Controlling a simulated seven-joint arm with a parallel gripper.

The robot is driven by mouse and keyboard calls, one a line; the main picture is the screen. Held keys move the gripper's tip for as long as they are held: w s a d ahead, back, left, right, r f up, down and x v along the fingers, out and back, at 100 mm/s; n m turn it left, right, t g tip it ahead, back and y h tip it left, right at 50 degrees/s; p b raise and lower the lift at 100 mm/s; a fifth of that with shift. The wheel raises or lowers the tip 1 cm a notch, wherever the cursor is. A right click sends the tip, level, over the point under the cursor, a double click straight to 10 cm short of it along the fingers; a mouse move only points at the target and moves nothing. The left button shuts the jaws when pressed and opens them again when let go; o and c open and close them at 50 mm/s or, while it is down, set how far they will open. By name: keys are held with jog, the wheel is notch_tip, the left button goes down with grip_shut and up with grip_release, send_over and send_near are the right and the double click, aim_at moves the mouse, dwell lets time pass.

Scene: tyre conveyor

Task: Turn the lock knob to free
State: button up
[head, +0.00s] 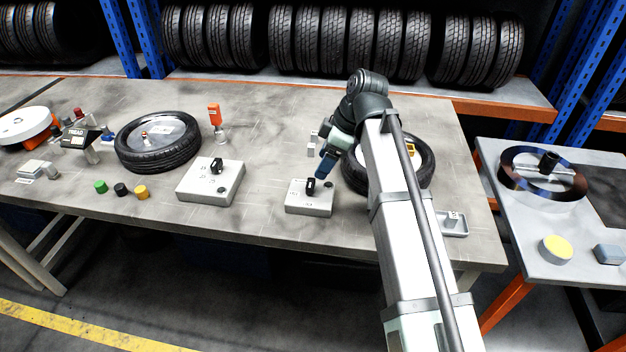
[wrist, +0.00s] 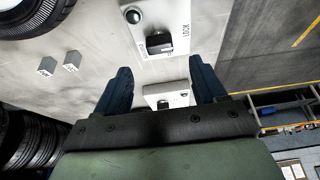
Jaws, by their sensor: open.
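The lock box (head: 309,207) is a small light-grey block near the table's front edge, with a black knob (head: 311,186) on top. In the wrist view the box (wrist: 150,15) reads LOCK along one side, and its black knob (wrist: 160,43) sits beside a second label, partly legible. My gripper (head: 326,165) is just above and behind the knob in the head view. In the wrist view my gripper (wrist: 162,75) has its two dark-blue fingers spread apart with nothing between them. The knob shows beyond the fingertips, apart from them.
A larger grey box (head: 211,190) with a black knob stands to the left. A tyre (head: 415,150) lies right of the lock box, partly behind my arm. Small grey blocks (wrist: 71,61) stand nearby. Another tyre (head: 158,150) and colored buttons (head: 121,190) are farther left.

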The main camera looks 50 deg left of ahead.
aim_at(312, 182)
jog(key=x, duration=0.8)
jog(key=shift+c, duration=0.4)
jog(key=c, duration=1)
